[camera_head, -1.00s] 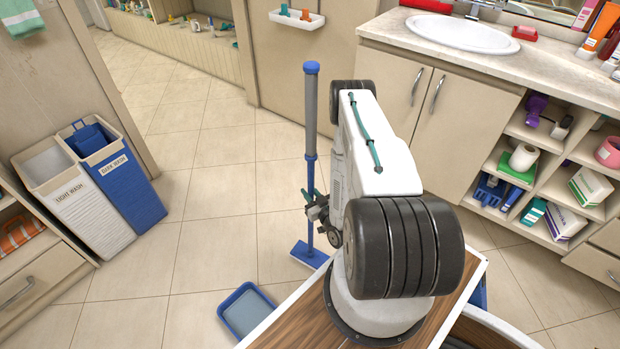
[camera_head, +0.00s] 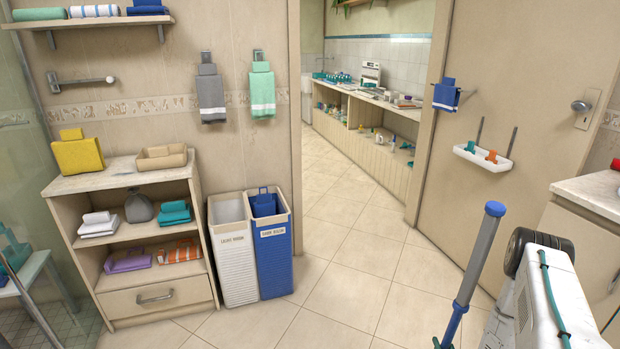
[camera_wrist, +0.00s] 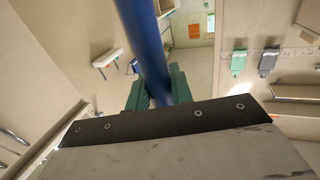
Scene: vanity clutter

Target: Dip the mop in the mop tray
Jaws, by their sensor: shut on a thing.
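The mop (camera_head: 480,248) stands near upright at the lower right of the head view, with a blue cap, a grey grip and a blue shaft. Its head is below the frame. My gripper (camera_wrist: 158,88) has its green fingers closed around the blue mop shaft (camera_wrist: 142,35) in the wrist view. In the head view, only a bit of the gripper shows at the bottom edge, beside the shaft. The mop tray is in neither current view.
Light and dark laundry bins (camera_head: 274,250) stand by the wall, left of an open doorway. A shelf unit (camera_head: 125,275) is further left. A white wall tray (camera_head: 482,159) hangs on the door at right. The tiled floor (camera_head: 345,265) between is clear.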

